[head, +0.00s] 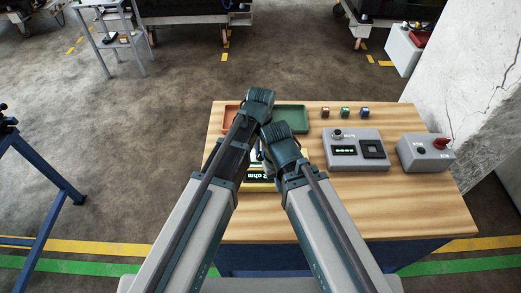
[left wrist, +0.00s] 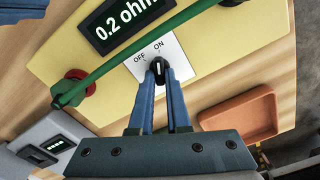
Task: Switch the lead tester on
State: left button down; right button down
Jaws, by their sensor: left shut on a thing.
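The lead tester is a yellow box (head: 260,187), mostly hidden behind my arms in the head view. The left wrist view shows its yellow panel (left wrist: 215,60) close up, with a lit display (left wrist: 125,20) reading 0.2 ohm. Its black knob (left wrist: 158,71) sits below a white OFF/ON label (left wrist: 165,55); the knob's white mark points up towards ON. My left gripper (left wrist: 160,76) is shut on the knob with its blue fingers. A green lead (left wrist: 150,53) runs across the panel from a red terminal (left wrist: 73,88). My right gripper's fingers are hidden below its wrist.
A red-orange tray (head: 231,117) and a green tray (head: 291,118) stand at the back of the wooden table (head: 430,205). A grey box with a display (head: 356,136), a grey box with a red knob (head: 427,155) and three small blocks (head: 345,112) are on the right.

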pick_arm(q)
jog(key=shift+m, duration=0.4)
jog(key=c, duration=0.9)
grip_release()
notch_tip(320, 180, up, 14)
jog(key=p, duration=1.4)
pick_arm(e)
notch_tip(320, 180, up, 14)
pick_arm(q)
jog(key=shift+f, duration=0.1)
pick_arm(e)
jog(key=shift+f, duration=0.15)
